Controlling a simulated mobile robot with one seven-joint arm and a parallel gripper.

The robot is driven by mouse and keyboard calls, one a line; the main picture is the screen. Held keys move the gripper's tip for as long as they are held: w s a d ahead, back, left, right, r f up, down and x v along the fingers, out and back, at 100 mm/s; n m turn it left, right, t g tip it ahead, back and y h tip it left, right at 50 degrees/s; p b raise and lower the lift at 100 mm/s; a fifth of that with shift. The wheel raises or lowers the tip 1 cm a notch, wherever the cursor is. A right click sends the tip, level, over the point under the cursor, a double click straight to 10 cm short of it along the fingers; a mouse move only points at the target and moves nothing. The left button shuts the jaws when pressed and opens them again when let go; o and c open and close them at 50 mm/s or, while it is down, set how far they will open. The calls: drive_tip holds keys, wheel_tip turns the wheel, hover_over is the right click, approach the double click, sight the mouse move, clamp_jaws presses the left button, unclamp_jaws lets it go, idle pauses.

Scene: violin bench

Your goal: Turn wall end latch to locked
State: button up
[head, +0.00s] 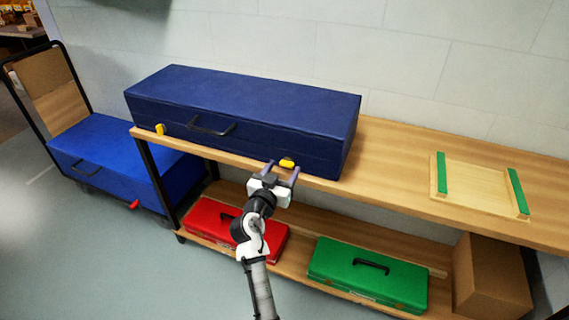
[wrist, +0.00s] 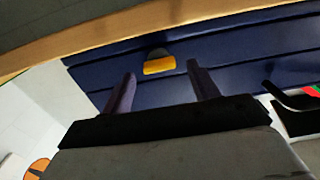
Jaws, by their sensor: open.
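A long dark blue case (head: 245,105) lies on the wooden bench, with a black handle (head: 210,127) on its front. One yellow latch (head: 160,129) is near its left end and looks upright. Another yellow latch (head: 287,161) is near its right end and looks closer to lying sideways. I cannot tell for certain which is the wall end one. My gripper (head: 282,169) is open and empty, just in front of the right latch. In the wrist view this yellow latch (wrist: 159,65) shows between and beyond the fingers, apart from both.
A tray with green strips (head: 475,187) lies on the bench (head: 395,150) at the right. A red case (head: 205,218), a green case (head: 365,275) and a cardboard box (head: 490,277) are on the lower shelf. A cart with a blue case (head: 120,150) stands at left.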

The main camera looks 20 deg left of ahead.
drive_tip(key=shift+w, duration=1.05)
drive_tip(key=c, duration=1)
